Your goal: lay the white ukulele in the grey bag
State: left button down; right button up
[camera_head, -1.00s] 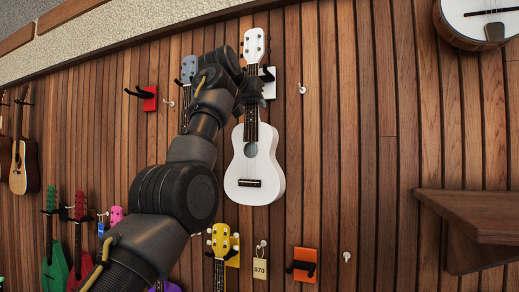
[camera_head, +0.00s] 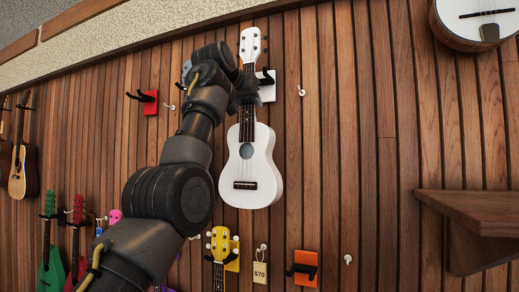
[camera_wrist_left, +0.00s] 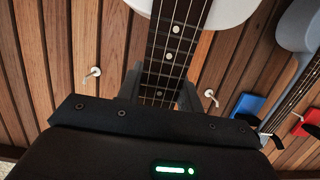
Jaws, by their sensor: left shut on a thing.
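The white ukulele (camera_head: 251,172) is upright in front of the wooden slat wall in the head view, headstock at the top. My left gripper (camera_head: 246,88) is shut on its neck, just below the headstock. In the left wrist view the dark fretboard (camera_wrist_left: 172,50) runs between the two fingers of my left gripper (camera_wrist_left: 160,88), with part of the white body at the top. A white hook plate (camera_head: 268,90) is just right of the neck; whether the ukulele touches its hook I cannot tell. The grey bag and my right gripper are not in view.
A wooden shelf (camera_head: 475,212) juts out at the right. A banjo (camera_head: 478,22) hangs at the top right. A yellow ukulele (camera_head: 220,246) and an orange hook plate (camera_head: 305,267) are below.

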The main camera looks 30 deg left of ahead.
pick_arm(q)
jog(key=shift+s+b, duration=1)
jog(key=shift+s, duration=0.4)
jog(key=shift+s+d+b, duration=0.15)
jog(key=shift+s+b, duration=0.5)
jog(key=shift+s, duration=0.4)
